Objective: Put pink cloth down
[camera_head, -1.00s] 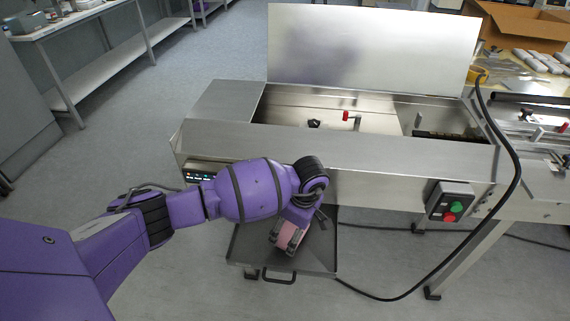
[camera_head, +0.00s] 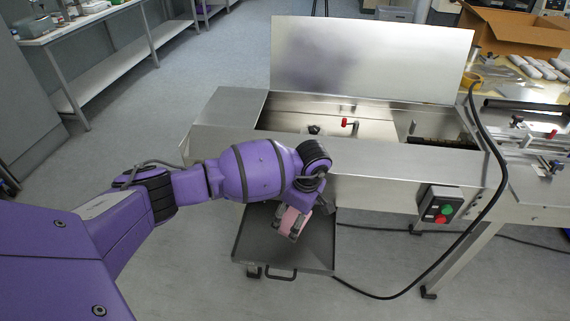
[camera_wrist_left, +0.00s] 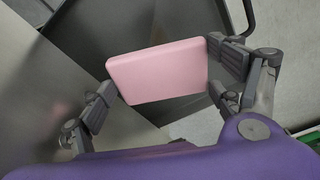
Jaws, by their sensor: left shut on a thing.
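The pink cloth (camera_head: 292,220) looks like a folded, smooth-edged block. My left gripper (camera_head: 291,227) is shut on it, above the dark tray (camera_head: 258,248) that juts out below the front of the machine. In the left wrist view the cloth (camera_wrist_left: 157,71) sits between the two fingers of the left gripper (camera_wrist_left: 163,76), slightly tilted, with dark tray surface behind it. I cannot tell how high it is above the tray. The gripper's wrist hides part of the tray's back. My right gripper is not in view.
The steel flow wrapper (camera_head: 400,175) stands just behind and above the tray, its lid (camera_head: 370,60) raised. A control box (camera_head: 438,206) with green and red buttons is on its front. A black cable (camera_head: 470,240) hangs at the right. The tray's front and left are bare.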

